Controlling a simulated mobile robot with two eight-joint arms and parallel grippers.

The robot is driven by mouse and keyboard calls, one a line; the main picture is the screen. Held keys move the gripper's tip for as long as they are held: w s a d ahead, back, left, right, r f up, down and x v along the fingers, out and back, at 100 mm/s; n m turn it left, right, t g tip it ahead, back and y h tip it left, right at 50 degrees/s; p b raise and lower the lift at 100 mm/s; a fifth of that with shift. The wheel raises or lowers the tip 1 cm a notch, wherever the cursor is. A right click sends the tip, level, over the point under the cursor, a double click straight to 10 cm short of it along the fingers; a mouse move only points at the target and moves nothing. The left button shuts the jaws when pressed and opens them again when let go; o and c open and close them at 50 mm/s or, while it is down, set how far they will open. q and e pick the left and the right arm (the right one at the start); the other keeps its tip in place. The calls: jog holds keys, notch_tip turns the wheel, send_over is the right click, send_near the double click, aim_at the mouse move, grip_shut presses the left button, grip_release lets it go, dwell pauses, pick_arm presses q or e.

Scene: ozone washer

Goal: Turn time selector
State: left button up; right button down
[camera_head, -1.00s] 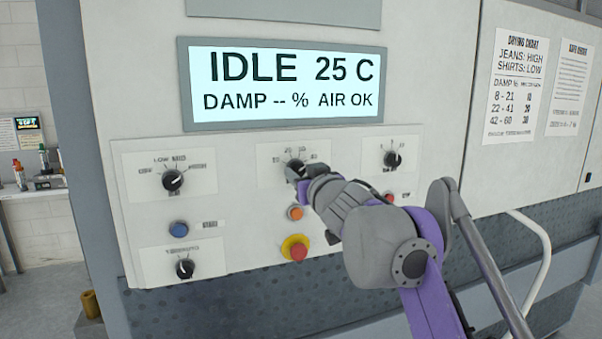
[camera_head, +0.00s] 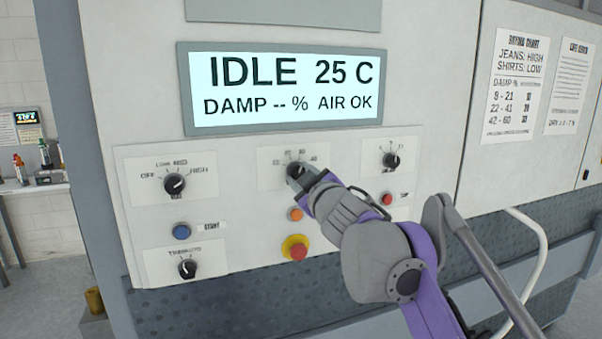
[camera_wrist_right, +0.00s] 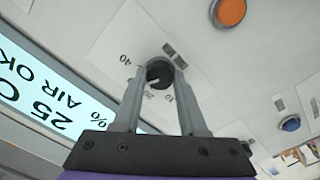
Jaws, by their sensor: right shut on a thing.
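The time selector is a black knob (camera_head: 296,168) with a number scale around it, on the middle white plate of the machine's panel. In the right wrist view the knob (camera_wrist_right: 159,76) sits between the two fingers, its white mark towards the lower numbers of the scale, around 20. My right gripper (camera_head: 299,177) reaches it from the lower right and is shut on it. The fingers hide part of the knob in the head view. My left gripper is not in view.
The display (camera_head: 284,88) above reads IDLE, 25 C. An orange button (camera_head: 295,214) and a red stop button (camera_head: 295,247) on yellow lie just below my gripper. Other knobs stand left (camera_head: 174,184) and right (camera_head: 390,160). A drying chart (camera_head: 515,84) hangs at right.

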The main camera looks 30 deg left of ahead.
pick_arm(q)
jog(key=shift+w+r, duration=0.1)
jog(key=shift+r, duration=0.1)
pick_arm(e)
jog(key=shift+r+n, duration=0.1)
jog(key=shift+n, duration=0.2)
jog(key=shift+c, duration=2.2)
grip_release()
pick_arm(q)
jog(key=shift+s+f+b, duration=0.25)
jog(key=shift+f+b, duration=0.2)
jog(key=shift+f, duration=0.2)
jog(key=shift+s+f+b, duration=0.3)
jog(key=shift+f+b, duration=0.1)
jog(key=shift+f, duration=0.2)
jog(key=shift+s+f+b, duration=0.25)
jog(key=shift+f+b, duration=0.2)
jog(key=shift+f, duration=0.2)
pick_arm(e)
jog(key=v, duration=1)
jog(key=shift+s+d, duration=0.3)
